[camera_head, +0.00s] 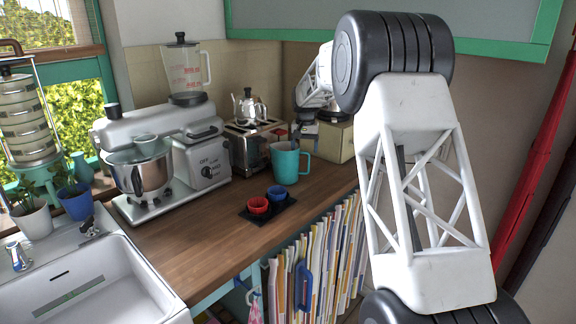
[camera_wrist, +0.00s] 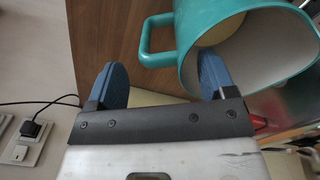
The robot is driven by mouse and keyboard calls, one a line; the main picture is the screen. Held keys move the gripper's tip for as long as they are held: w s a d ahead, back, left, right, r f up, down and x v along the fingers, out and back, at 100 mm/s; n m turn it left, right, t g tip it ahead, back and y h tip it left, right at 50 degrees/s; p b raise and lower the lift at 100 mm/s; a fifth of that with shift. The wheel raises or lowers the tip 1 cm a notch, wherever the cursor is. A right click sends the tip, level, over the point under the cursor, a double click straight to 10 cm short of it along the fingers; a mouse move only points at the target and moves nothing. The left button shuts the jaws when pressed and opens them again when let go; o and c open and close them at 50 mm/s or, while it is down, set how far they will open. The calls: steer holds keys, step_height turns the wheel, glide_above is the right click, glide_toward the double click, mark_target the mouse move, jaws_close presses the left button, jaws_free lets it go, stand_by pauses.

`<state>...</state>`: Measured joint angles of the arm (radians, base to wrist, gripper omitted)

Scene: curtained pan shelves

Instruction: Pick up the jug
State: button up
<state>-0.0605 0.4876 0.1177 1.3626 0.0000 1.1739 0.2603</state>
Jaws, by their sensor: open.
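The teal jug (camera_head: 285,163) stands on the wooden counter, its handle to the right in the head view. In the wrist view the jug (camera_wrist: 190,30) is large, with its pale inside showing and its handle (camera_wrist: 146,40) toward the left. My gripper (camera_wrist: 162,80) is open, with two blue finger pads apart. The right pad overlaps the jug's mouth; I cannot tell whether it is inside. The left pad is clear of the jug, and the handle lies across the gap just beyond the tips. In the head view my gripper (camera_head: 297,130) is just above and behind the jug.
A black tray (camera_head: 266,213) with a red cup (camera_head: 258,205) and a blue cup (camera_head: 277,193) lies in front of the jug. A toaster (camera_head: 255,146) with a kettle (camera_head: 249,106) stands close behind, left. A mixer (camera_head: 165,150) is farther left.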

steer(key=shift+d+f, duration=0.1)
steer(key=shift+f, duration=1.9)
steer(key=shift+r, duration=0.1)
jaws_close()
steer(key=shift+r, duration=0.15)
steer(key=shift+r, duration=5)
step_height(320, 180, up, 6)
glide_above(305, 154)
steer(key=w, duration=0.1)
